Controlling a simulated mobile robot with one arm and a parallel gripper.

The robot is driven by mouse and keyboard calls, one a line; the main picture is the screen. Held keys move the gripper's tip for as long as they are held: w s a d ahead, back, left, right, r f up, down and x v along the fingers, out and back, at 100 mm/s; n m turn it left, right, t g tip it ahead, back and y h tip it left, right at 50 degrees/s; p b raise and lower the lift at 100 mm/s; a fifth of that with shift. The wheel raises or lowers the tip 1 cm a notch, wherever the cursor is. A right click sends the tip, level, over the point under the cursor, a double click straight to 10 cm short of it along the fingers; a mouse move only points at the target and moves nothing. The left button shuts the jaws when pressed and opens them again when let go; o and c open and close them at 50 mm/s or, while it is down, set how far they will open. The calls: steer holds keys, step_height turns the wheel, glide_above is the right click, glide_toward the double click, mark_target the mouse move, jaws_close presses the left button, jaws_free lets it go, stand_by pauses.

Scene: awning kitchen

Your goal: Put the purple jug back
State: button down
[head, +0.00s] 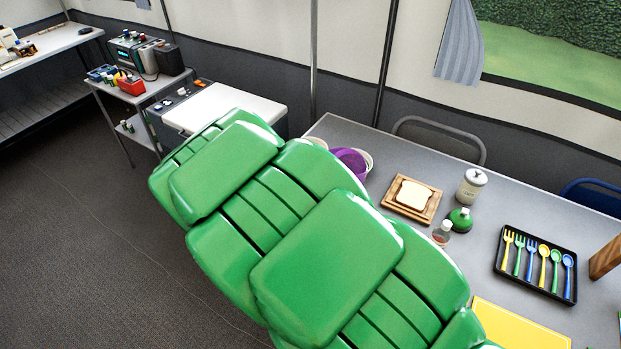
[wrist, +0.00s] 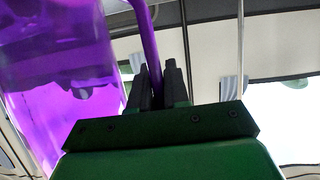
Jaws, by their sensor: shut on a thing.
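In the wrist view the purple jug (wrist: 55,85) is large and see-through at the left. Its handle (wrist: 148,45) runs down between the two dark fingers of my gripper (wrist: 163,85), which are shut on it. The jug's base and whatever is under it are out of that view. In the head view my green arm hides my gripper. A purple round thing (head: 349,159) shows just past the arm by the table's left end; I cannot tell if it is the jug.
The grey table (head: 480,225) holds bread on a wooden board (head: 412,198), a white canister (head: 471,186), a green flask (head: 461,220), a small bottle (head: 442,233) and a black cutlery tray (head: 536,263). A white-topped box (head: 225,107) stands left of it. Chairs (head: 440,140) line the far side.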

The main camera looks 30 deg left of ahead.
steer(key=w+a+f, duration=0.3)
steer(key=f, duration=0.5)
stand_by(0.5)
steer(key=shift+f, duration=0.15)
steer(key=c, duration=1.1)
jaws_free()
steer(key=v, duration=1.2)
steer(key=shift+d, duration=0.15)
